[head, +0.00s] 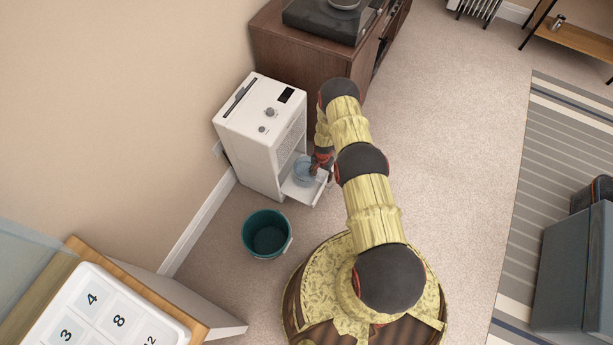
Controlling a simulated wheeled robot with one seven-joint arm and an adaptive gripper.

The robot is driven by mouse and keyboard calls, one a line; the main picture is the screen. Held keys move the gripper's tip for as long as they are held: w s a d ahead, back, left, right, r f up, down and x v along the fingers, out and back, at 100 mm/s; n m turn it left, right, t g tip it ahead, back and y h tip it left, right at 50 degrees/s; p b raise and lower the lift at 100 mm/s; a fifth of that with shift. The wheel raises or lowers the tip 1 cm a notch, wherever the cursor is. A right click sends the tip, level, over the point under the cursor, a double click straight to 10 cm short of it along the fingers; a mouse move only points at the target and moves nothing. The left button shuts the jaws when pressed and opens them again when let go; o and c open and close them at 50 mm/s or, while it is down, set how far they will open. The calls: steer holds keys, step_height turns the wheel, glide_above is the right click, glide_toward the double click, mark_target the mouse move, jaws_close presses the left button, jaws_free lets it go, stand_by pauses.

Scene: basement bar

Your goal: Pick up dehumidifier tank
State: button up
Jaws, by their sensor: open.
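The white dehumidifier (258,128) stands on the carpet against the wall. A tray-like part (303,191) sticks out low from its right side. The bluish, see-through tank (304,170) sits at that opening, partly hidden by my gripper and the dehumidifier's body. My gripper (320,168) is at the tank's right side, close to it or touching; I cannot tell which. It is open, though its fingers are small and partly hidden by my arm.
A teal bucket (267,234) stands on the floor just in front of the dehumidifier. A brown cabinet (290,55) with a turntable (325,18) is behind it. A table with a numbered board (107,312) is at lower left. Carpet to the right (450,110) is clear.

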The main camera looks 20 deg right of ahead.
steer(key=shift+f, duration=0.8)
steer(key=shift+r, duration=0.1)
steer(key=shift+c, duration=0.7)
jaws_close()
